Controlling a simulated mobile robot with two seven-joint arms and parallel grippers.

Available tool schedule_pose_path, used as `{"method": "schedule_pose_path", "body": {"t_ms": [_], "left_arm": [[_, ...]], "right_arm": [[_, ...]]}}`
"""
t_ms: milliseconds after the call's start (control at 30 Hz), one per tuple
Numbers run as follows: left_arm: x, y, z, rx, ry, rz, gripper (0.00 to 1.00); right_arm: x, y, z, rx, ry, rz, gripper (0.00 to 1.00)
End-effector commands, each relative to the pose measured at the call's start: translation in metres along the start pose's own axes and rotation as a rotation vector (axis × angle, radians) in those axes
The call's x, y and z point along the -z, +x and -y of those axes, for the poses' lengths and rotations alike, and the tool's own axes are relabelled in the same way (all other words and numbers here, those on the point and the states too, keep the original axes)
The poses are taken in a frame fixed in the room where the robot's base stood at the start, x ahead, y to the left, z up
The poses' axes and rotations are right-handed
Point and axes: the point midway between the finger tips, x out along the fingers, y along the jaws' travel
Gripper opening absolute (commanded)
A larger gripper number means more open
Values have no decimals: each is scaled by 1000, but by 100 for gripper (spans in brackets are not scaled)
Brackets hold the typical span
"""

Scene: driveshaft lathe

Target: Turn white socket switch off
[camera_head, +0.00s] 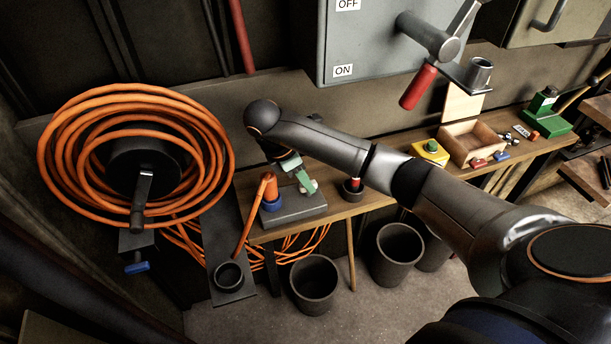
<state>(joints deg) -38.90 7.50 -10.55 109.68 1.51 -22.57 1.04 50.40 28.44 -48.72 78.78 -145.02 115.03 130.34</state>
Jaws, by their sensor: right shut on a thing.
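A grey socket box (291,213) sits on the left end of the wooden bench. A blue connector (271,200) with an orange cable end stands on its left part. My right gripper (306,186) reaches down over the right part of the box, its pale green fingers tilted down to the right. It is shut on the switch there, which is mostly hidden by the fingers; its position cannot be told. My left gripper is not in view.
A big coil of orange cable (75,150) hangs at left. A grey cabinet (365,45) with a red-handled lever (418,87) is above. A red-topped plug (353,184), yellow button box (430,153) and wooden tray (470,143) are on the bench. Black bins (314,284) stand below.

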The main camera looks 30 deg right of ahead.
Motion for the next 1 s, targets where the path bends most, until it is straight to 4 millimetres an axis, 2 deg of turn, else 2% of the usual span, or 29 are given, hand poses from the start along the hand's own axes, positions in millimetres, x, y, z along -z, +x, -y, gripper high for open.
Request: {"method": "schedule_pose_path", "body": {"t_ms": [667,700,933,1000], "left_arm": [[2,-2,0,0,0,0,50],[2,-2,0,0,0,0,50],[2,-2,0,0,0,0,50],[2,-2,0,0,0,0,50]], "right_arm": [[0,-1,-1,19,55,-2,0],[0,-1,-1,19,55,-2,32],[0,0,-1,20,52,-1,57],[0,0,-1,20,52,-1,57]]}}
